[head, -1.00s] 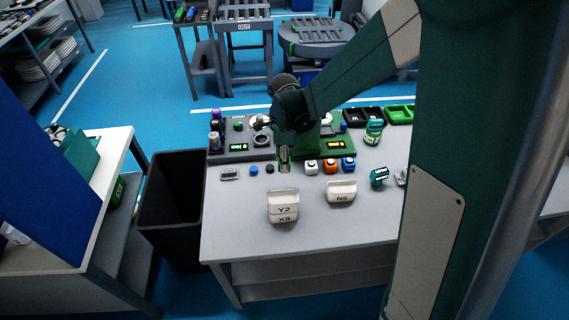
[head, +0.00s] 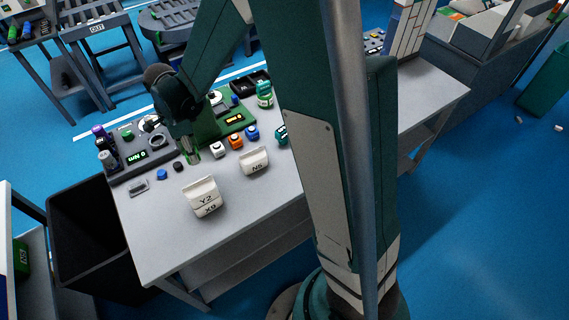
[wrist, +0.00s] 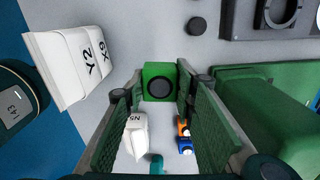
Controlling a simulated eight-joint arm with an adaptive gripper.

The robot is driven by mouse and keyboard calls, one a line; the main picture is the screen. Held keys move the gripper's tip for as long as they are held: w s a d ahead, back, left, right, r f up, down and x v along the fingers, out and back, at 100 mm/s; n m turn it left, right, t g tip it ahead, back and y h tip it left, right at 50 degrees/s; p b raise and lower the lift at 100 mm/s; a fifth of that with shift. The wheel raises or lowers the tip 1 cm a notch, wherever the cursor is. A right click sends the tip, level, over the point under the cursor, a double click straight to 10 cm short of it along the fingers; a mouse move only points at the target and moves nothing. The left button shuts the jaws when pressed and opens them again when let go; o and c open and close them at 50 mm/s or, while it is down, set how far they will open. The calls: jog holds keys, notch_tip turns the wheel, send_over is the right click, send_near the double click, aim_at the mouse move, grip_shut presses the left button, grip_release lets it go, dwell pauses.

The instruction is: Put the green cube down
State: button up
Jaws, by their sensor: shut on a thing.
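The green cube (wrist: 158,66) has a dark round face and sits between the two fingers of my gripper (wrist: 160,88) in the wrist view. The fingers are shut on it. In the head view my gripper (head: 192,155) points down over the grey table (head: 165,235), behind the white boxes and beside a small black button (head: 178,167). The cube cannot be made out clearly there. I cannot tell whether it touches the table top.
White boxes marked Y2 and X9 (head: 203,196) and a white N5 box (head: 254,162) stand at the front. White (head: 217,150), orange (head: 236,141) and blue (head: 252,132) cubes stand right of my gripper. A black bin (head: 85,235) is at the left. The front table area is clear.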

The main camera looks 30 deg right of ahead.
jog(key=s+d, duration=0.2)
jog(key=d, duration=0.3)
jog(key=s+d, duration=0.1)
jog(key=d, duration=0.5)
jog(key=s+d, duration=0.2)
jog(key=d, duration=0.4)
jog(key=shift+s+d+r, duration=0.1)
jog(key=shift+s+r, duration=0.1)
jog(key=shift+s, duration=0.1)
jog(key=s+d+n+b, duration=0.1)
jog(key=s+d, duration=0.9)
jog(key=d, duration=0.3)
jog(key=shift+d, duration=0.4)
jog(key=shift+s+f, duration=0.1)
jog(key=b, duration=0.1)
send_over(292, 166)
jog(key=shift+f, duration=2.9)
jog(key=shift+f+b, duration=0.6)
jog(key=shift+f, duration=1.5)
jog(key=shift+f, duration=0.15)
